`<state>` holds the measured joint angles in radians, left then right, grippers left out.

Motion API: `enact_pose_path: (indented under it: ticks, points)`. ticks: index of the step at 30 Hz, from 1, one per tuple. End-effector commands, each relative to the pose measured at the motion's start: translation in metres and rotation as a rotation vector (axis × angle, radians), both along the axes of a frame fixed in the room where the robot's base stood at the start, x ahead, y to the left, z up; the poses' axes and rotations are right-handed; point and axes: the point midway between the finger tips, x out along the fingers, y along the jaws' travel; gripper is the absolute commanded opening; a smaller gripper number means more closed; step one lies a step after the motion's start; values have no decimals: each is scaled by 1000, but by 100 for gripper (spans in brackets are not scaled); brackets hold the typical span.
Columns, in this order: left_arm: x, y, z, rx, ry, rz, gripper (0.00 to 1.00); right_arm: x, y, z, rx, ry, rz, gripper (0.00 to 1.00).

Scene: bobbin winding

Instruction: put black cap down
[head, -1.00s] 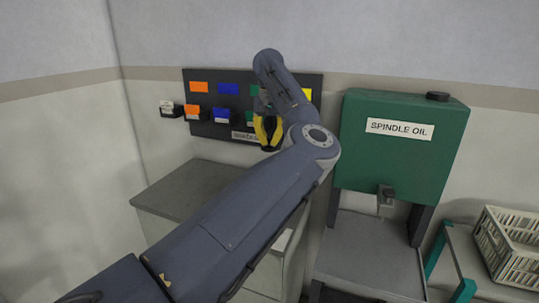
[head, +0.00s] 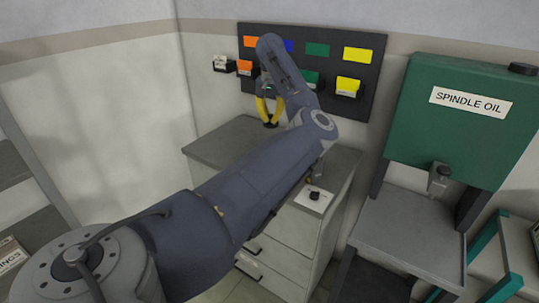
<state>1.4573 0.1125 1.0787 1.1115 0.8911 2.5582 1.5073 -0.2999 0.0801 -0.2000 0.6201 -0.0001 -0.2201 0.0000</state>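My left gripper (head: 270,123) has yellow fingers that point down in front of the wall board, above the back of the grey cabinet. Its fingertips are close together. Something small and dark shows between them, but I cannot tell whether it is a held cap or part of the gripper. A black cap (head: 523,69) sits on top of the green spindle oil tank (head: 455,115). A small black piece (head: 315,195) lies on a white card (head: 313,203) at the cabinet's front right. My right gripper is not in view.
The grey cabinet top (head: 225,147) is bare at the left; my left arm hides its middle. The wall board (head: 375,70) carries coloured labels and small bins. A grey stand (head: 410,230) is below the tank. Shelves (head: 20,165) stand at the far left.

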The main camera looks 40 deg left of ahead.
Motion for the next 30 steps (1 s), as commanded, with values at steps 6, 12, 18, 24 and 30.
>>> enact_pose_path:
  ticks: [6, 12, 18, 24, 30]
  points:
    - [1, -1, -37, 0, 5, -29, 0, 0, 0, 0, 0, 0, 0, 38]
    - [1, -1, -82, 1, 5, -30, 0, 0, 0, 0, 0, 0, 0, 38]
    - [1, -1, -123, 0, 4, -29, 0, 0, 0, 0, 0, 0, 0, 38]
    - [1, -1, -147, 1, 2, -30, 0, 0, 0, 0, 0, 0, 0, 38]
    - [2, -1, -156, 1, 1, -29, 0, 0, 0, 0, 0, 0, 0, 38]
